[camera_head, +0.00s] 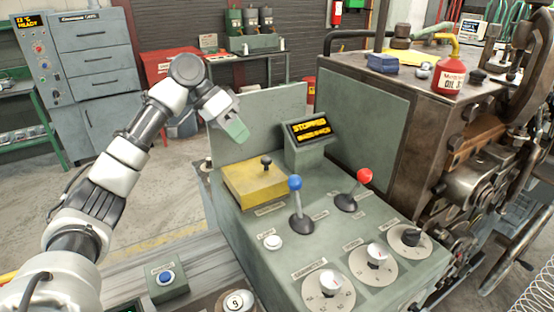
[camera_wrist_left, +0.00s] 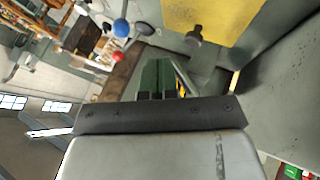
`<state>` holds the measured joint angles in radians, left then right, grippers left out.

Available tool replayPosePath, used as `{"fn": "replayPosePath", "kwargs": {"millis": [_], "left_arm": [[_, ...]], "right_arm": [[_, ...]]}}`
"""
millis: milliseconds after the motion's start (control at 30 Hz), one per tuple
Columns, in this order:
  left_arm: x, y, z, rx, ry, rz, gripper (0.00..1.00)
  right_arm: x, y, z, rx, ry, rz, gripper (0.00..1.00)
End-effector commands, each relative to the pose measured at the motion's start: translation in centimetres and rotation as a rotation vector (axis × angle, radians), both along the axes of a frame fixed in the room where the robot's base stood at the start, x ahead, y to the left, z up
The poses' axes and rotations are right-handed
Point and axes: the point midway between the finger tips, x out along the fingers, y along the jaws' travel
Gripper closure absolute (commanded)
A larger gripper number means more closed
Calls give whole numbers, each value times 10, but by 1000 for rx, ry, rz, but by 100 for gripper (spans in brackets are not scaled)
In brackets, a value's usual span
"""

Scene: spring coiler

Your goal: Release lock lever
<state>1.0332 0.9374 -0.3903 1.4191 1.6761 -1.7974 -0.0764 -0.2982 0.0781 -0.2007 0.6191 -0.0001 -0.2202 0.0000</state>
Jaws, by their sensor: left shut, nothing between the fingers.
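The grey-green control console (camera_head: 250,220) carries several levers. A short black-knobbed lever (camera_head: 266,161) stands on a yellow box (camera_head: 250,185); it also shows in the left wrist view (camera_wrist_left: 194,33). A blue-ball lever (camera_head: 295,184) and a red-ball lever (camera_head: 365,176) stand to its right. The small labels are too blurred to read, so I cannot tell which is the lock lever. My left gripper (camera_head: 239,133), with green fingers, is shut and empty. It hangs above and behind the yellow box, apart from the levers. Its fingers (camera_wrist_left: 157,76) show together in the left wrist view.
A small display (camera_head: 308,129) reads STOPPED on its top line. Dials (camera_head: 329,288) and a white button (camera_head: 273,242) are on the console front. A blue button box (camera_head: 166,279) sits at lower left. The large machine (camera_head: 365,120) blocks the right; open floor lies left.

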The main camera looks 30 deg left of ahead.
Motion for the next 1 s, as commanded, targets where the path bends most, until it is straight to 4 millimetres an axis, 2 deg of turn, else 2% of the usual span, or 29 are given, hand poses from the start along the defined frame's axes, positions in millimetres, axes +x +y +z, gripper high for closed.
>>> {"fn": "replayPosePath", "kwargs": {"millis": [133,300,433,867,1000], "left_arm": [[0,0,0,0,0,0,100],[0,-1,-2,0,1,0,100],[3,-8,-10,0,2,-1,100],[20,-60,-77,-2,2,-2,100],[13,-80,-73,0,-1,-3,100]], "right_arm": [[-8,-3,0,-4,13,0,57],[-8,-5,0,-7,13,0,57],[-6,-6,1,-7,10,0,57],[1,-3,14,-3,-3,0,57],[1,0,21,0,-2,-1,57]]}}
